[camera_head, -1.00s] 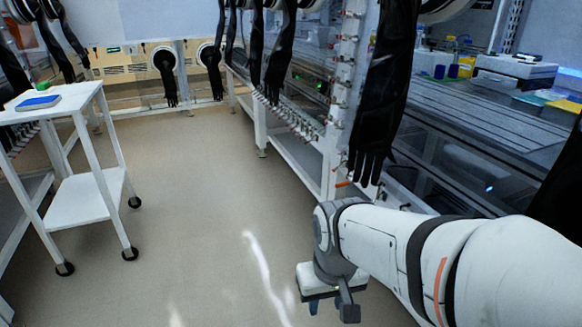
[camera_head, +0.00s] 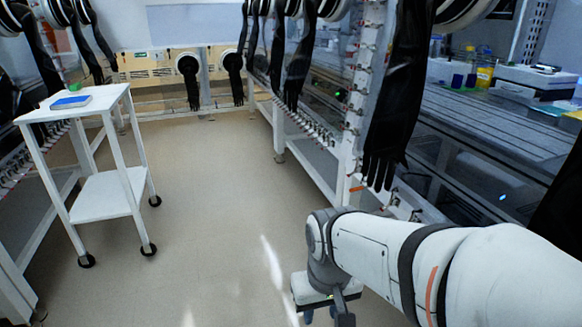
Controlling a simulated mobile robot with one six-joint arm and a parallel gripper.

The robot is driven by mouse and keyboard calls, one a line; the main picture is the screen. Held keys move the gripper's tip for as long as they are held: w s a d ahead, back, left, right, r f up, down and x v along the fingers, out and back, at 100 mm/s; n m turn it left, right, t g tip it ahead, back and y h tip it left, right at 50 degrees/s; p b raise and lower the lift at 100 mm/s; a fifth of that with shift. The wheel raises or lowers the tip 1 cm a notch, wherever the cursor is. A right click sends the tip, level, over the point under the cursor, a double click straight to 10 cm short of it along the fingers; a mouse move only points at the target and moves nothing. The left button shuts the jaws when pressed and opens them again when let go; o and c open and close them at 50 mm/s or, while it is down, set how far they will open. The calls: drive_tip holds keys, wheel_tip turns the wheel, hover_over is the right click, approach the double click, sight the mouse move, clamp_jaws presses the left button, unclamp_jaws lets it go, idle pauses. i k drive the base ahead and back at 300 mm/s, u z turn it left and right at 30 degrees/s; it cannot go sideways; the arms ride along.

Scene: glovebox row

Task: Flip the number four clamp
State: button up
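Several small clamps with red tips run down the white upright post (camera_head: 357,85) of the right-hand glovebox row. More clamps (camera_head: 305,125) line the lower edge of the row farther back. One clamp with an orange handle (camera_head: 358,188) shows low on the post, beside a hanging black glove. No numbers are legible, so I cannot tell which clamp is number four. My gripper (camera_head: 326,314) points down at the bottom of the view, below and left of the orange handle and apart from the clamps. Its fingertips are partly cut off by the frame edge.
A white wheeled cart (camera_head: 105,192) with a blue item (camera_head: 70,102) on top stands at left. Long black gloves (camera_head: 395,105) hang from the ports. Bare floor (camera_head: 205,190) lies between the cart and the right row. More glove ports close the far end.

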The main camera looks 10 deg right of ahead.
sight(358, 188)
drive_tip(key=i, duration=0.95)
